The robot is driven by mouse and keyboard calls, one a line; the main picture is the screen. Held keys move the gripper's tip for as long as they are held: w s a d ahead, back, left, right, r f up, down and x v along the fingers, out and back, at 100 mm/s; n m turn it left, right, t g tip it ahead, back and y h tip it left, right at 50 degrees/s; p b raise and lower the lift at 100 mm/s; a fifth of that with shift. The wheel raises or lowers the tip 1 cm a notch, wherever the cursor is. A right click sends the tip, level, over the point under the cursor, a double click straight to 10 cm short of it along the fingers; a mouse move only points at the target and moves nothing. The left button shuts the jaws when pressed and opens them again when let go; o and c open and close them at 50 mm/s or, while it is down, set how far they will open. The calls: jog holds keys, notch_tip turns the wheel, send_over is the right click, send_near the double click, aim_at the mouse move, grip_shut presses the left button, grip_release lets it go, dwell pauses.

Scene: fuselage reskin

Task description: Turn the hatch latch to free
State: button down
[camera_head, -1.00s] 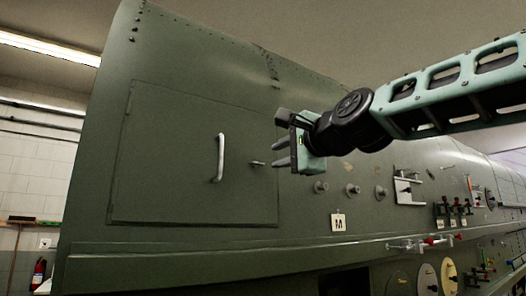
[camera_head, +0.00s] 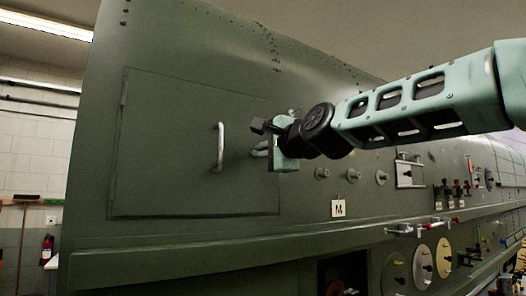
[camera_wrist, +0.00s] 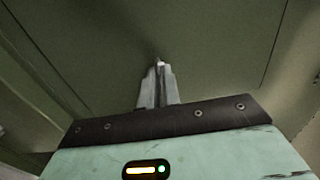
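The green hatch panel (camera_head: 165,150) is flush in the fuselage side, with a pale upright handle (camera_head: 220,147). My gripper (camera_head: 259,149) is at the hatch's right edge, right of that handle, where the small latch was seen earlier. In the head view the fingers cover the latch. In the wrist view my gripper (camera_wrist: 159,70) has its two grey fingers close together against the green skin. A small bright bit of the hatch latch (camera_wrist: 161,63) shows at the fingertips, and the fingers look shut on it. The latch's exact angle is hidden.
Several round knobs (camera_head: 352,174) and a card marked M (camera_head: 338,208) are on the skin right of the hatch. A ledge (camera_head: 200,250) runs below. A fire extinguisher (camera_head: 47,249) stands by the left wall.

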jog(key=shift+n, duration=0.3)
jog(key=shift+n+b, duration=2.65)
jog(key=shift+n, duration=6.15)
jog(key=c, duration=1.6)
grip_release()
